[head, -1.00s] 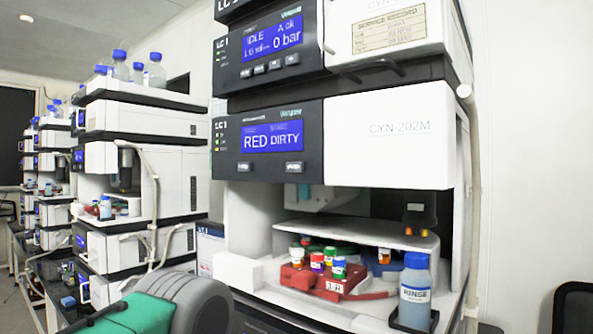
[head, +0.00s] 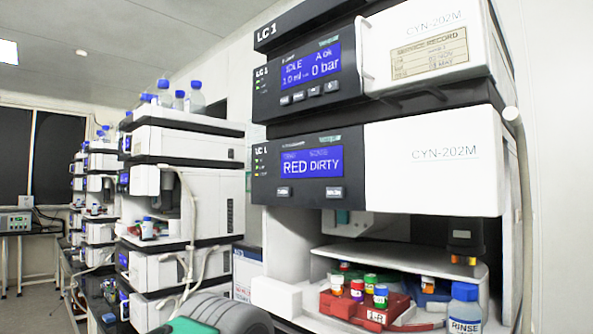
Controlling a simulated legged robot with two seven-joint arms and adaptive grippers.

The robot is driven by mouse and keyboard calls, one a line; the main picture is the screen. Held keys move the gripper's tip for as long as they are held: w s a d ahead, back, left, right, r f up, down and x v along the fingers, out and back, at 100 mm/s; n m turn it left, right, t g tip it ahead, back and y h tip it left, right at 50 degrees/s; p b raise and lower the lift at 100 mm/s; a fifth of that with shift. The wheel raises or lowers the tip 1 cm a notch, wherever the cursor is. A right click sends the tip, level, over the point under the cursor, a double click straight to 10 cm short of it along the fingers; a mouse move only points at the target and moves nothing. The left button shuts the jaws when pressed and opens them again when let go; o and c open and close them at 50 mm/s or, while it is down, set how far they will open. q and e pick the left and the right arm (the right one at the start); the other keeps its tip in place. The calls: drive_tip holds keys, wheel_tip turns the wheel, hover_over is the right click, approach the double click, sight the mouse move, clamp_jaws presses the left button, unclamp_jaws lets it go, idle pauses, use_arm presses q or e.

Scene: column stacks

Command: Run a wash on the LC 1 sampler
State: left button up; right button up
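The LC 1 sampler (head: 432,165) has a white front and a dark panel on its left. Its blue display (head: 310,174) reads "RED DIRTY". Below the display are a left button (head: 284,193) and a right button (head: 335,193); their small labels are blurred. In the open bay below, a red rack (head: 348,305) holds several vials with coloured caps. A white bottle with a blue cap, marked RINSE (head: 465,313), stands at the front right. Neither gripper's fingers show. A grey rounded part with green, apparently of my arm, shows at the bottom.
Above the sampler, the LC 1 pump module (head: 425,45) shows IDLE and 0 bar (head: 306,70). Similar stacks (head: 188,140) with blue-capped bottles stand to the left. A bench (head: 30,233) with an instrument stands at the far left.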

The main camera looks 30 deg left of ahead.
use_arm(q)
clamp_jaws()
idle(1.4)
